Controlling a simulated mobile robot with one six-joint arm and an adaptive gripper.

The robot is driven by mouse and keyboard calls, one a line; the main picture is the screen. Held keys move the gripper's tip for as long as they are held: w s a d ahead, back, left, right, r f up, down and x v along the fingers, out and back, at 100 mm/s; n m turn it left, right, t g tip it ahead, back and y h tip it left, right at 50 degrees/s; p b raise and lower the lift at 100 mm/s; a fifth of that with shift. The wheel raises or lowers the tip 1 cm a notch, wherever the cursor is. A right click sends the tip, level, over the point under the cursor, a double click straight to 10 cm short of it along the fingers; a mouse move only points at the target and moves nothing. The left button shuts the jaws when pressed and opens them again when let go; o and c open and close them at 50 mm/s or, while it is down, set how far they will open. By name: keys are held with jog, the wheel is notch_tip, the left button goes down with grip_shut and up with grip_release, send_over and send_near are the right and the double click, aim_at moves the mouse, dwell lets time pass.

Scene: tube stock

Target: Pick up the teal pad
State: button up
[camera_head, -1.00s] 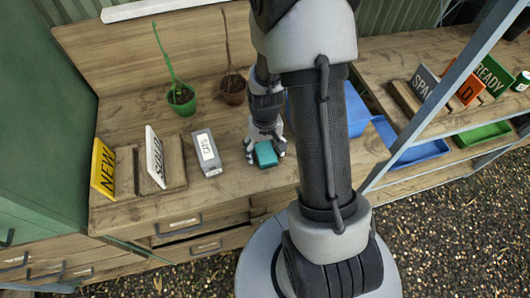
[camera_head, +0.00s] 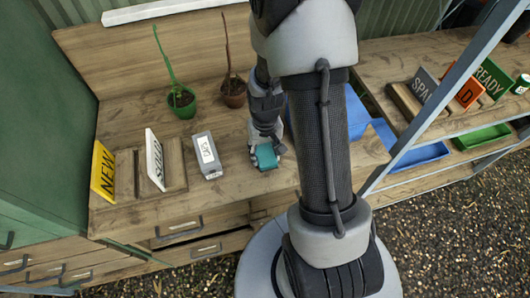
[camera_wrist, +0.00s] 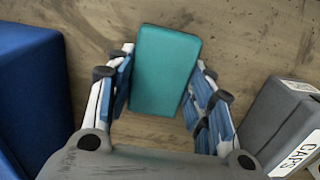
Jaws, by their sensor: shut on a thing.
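The teal pad (camera_head: 265,156) is a small teal block above the wooden workbench, left of my arm in the head view. In the wrist view the teal pad (camera_wrist: 165,70) stands between the two fingers, with bench wood behind it. My gripper (camera_wrist: 160,98) is shut on the pad, with its blue-lined fingers on either side. In the head view my gripper (camera_head: 266,152) points down at the bench around the pad. I cannot tell exactly how far the pad is above the wood.
A grey box labelled CAPS (camera_head: 207,156) stands left of the gripper, also in the wrist view (camera_wrist: 285,120). A blue bin (camera_wrist: 30,90) is close on the other side. Two potted plants (camera_head: 182,102) stand behind; NEW (camera_head: 103,172) and SOLD (camera_head: 154,160) signs stand left.

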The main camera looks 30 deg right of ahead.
aim_at(265, 153)
notch_tip(265, 153, up, 20)
jog(key=p, duration=0.5)
jog(key=shift+p, duration=0.3)
jog(key=shift+f, duration=0.15)
